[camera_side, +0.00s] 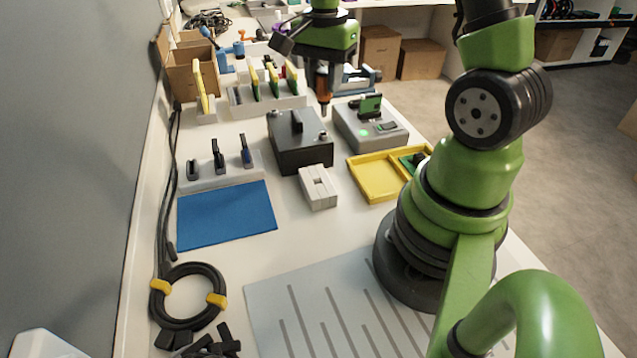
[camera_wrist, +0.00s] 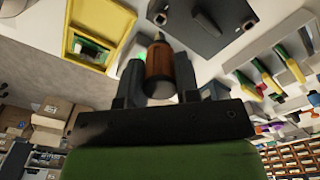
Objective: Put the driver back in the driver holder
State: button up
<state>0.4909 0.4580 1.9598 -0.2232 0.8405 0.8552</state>
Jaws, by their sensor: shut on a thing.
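The driver (camera_side: 323,86) has an orange-brown handle and hangs roughly upright below my gripper (camera_side: 322,70), over the back part of the bench. In the wrist view the driver's handle (camera_wrist: 159,68) sits between the two dark fingers of my gripper (camera_wrist: 160,80), which is shut on it. The driver holder is not labelled. A small pale block with a slot (camera_side: 318,198) stands at mid-bench in front of the dark box. A light grey rack (camera_side: 285,103) at the back holds several yellow, green and red handled tools. I cannot tell which of these is the holder.
A dark box (camera_side: 302,152), a grey device with a green light (camera_side: 372,130) and a yellow tray (camera_side: 378,182) stand around mid-bench. A low rack (camera_side: 218,180) with small tools stands behind a blue mat (camera_side: 227,216). A coiled cable (camera_side: 188,297) lies at the front left.

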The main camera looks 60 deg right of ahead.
jog(key=s+a+f, duration=0.2)
jog(key=a+f, duration=0.5)
jog(key=a, duration=0.1)
jog(key=shift+s, duration=0.4)
jog(key=shift+f, duration=0.25)
jog(key=shift+f, duration=1.65)
jog(key=o, duration=1)
jog(key=shift+o, duration=0.2)
